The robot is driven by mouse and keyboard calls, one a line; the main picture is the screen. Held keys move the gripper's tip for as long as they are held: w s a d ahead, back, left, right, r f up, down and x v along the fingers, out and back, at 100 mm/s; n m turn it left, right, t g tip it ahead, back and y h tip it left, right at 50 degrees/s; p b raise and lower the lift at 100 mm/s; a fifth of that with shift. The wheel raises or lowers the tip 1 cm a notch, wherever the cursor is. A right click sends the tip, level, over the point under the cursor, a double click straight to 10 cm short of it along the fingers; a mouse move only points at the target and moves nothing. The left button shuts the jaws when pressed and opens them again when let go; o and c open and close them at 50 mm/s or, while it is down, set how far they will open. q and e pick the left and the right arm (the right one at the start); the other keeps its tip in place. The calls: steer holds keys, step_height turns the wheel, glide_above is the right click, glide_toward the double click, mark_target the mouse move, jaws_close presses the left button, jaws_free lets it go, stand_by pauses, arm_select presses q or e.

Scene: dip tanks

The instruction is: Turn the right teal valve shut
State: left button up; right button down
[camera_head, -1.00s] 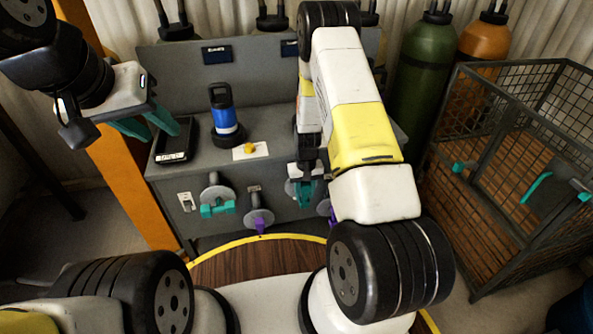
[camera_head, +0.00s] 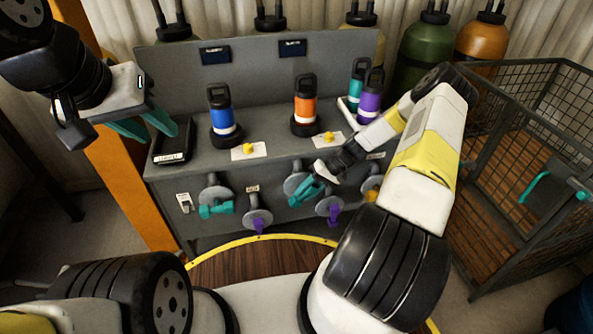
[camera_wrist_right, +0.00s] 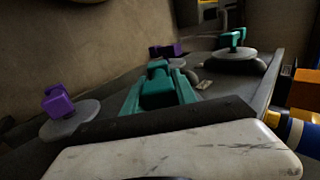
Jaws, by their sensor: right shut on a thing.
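The right teal valve has a grey round flange (camera_head: 295,184) on the bench's front panel. My right gripper (camera_head: 308,191) is shut on its teal handle (camera_wrist_right: 157,90), with one teal finger on each side in the right wrist view. In the head view, handle and fingers blend together and sit at a slant. The left teal valve (camera_head: 216,209) is free, with its bar roughly level; it also shows in the right wrist view (camera_wrist_right: 233,40).
Purple valves (camera_head: 258,220) (camera_head: 333,210) sit lower on the panel, close by. Blue (camera_head: 224,112) and orange (camera_head: 305,107) bottles stand on the bench top, with a teal (camera_head: 357,80) and a purple one (camera_head: 370,97) at right. A black tray (camera_head: 174,142) is at left, a wire cage (camera_head: 520,150) at right.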

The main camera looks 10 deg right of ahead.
steer(key=y, duration=0.3)
steer(key=f+y, duration=0.1)
steer(key=y, duration=0.1)
steer(key=shift+d+y, duration=0.3)
steer(key=shift+f+y, duration=0.25)
steer(key=shift+y, duration=1.55)
steer(key=shift+s, duration=0.1)
steer(key=shift+a, duration=0.1)
steer(key=c, duration=1.3)
jaws_free()
steer(key=shift+r, duration=0.1)
steer(key=shift+w+d, duration=0.2)
steer(key=shift+d, duration=3.75)
